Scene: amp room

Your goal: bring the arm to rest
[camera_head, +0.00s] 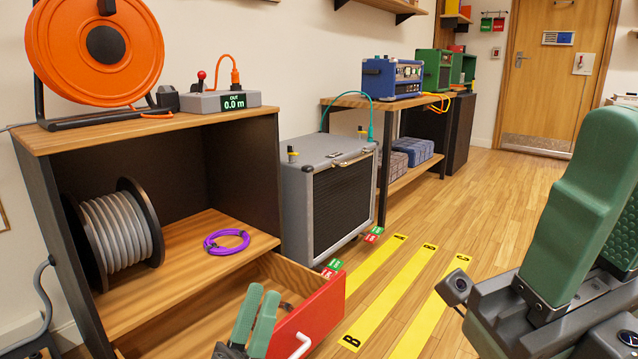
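My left gripper (263,291) is at the bottom centre, with two green fingers pointing up. The fingers lie close together with nothing visible between them. They show in front of the open drawer with the red front (316,315); whether they touch it cannot be told. My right gripper (612,135) is large and close at the right edge. One green finger stands in front of the other and part is cut off, so its opening is not clear. I see nothing held in it.
A wooden cabinet (190,122) at left carries an orange cable reel (60,45) and a grey box with a display (220,100). A grey cable drum (122,235) and a purple cable coil (227,241) are inside. A grey amp (330,195) stands beyond.

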